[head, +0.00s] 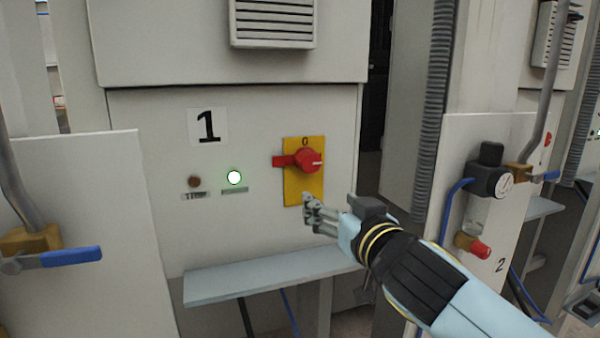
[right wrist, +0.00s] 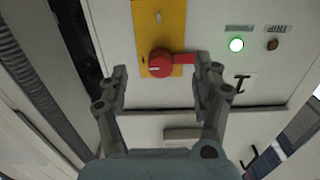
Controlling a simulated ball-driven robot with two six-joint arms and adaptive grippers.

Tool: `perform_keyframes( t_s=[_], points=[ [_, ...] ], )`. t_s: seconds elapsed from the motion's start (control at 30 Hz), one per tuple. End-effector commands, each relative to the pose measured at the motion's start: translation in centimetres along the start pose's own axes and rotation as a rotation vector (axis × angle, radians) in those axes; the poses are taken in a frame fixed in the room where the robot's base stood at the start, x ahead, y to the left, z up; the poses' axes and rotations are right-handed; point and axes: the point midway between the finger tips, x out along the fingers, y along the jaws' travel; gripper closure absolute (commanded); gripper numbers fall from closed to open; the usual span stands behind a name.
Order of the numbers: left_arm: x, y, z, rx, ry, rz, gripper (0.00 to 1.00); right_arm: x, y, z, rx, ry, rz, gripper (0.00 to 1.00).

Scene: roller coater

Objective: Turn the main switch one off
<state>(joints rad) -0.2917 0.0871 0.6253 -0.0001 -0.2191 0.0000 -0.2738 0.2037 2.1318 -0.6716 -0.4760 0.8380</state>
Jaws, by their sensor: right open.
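The main switch one is a red rotary knob (head: 307,161) on a yellow plate (head: 292,188), on a pale cabinet front marked 1. Its red handle lies roughly horizontal, and a 0 is printed above it. My right gripper (head: 306,207) is just below and in front of the plate, apart from the knob. In the right wrist view the red knob (right wrist: 160,63) shows between and beyond the two open fingers (right wrist: 162,82), with nothing held. My left gripper is not in view.
A lit green-white lamp (head: 234,177) and a dark brown button (head: 194,181) sit left of the switch. A grey ledge (head: 265,275) juts out below. A gauge (head: 503,182) and a blue-handled valve stand at the right; another blue valve handle (head: 70,257) is at the left.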

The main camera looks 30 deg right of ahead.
Motion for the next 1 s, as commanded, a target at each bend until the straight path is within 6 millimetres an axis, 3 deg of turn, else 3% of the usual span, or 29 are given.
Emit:
perform_keyframes(
  t_s=[0.03,0.1,0.27,0.47,0.73,1.0],
  points=[
    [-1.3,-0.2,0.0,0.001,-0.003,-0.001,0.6,-0.3,-0.2,-3.0,-0.001,0.035,-0.007,0.34],
    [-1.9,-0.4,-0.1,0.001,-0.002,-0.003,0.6,-0.4,-0.2,-4.2,-0.004,0.046,-0.011,0.34],
    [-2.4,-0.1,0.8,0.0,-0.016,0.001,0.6,0.5,-0.2,-4.5,-0.006,0.046,-0.012,0.34],
    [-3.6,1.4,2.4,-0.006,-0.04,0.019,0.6,4.0,-0.2,-4.7,-0.006,0.045,-0.011,0.34],
    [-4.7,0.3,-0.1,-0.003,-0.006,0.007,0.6,8.9,-0.3,-4.7,-0.005,0.044,-0.011,0.34],
    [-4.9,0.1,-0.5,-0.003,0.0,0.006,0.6,10.5,-0.3,-4.6,-0.005,0.044,-0.013,0.34]
  ],
)
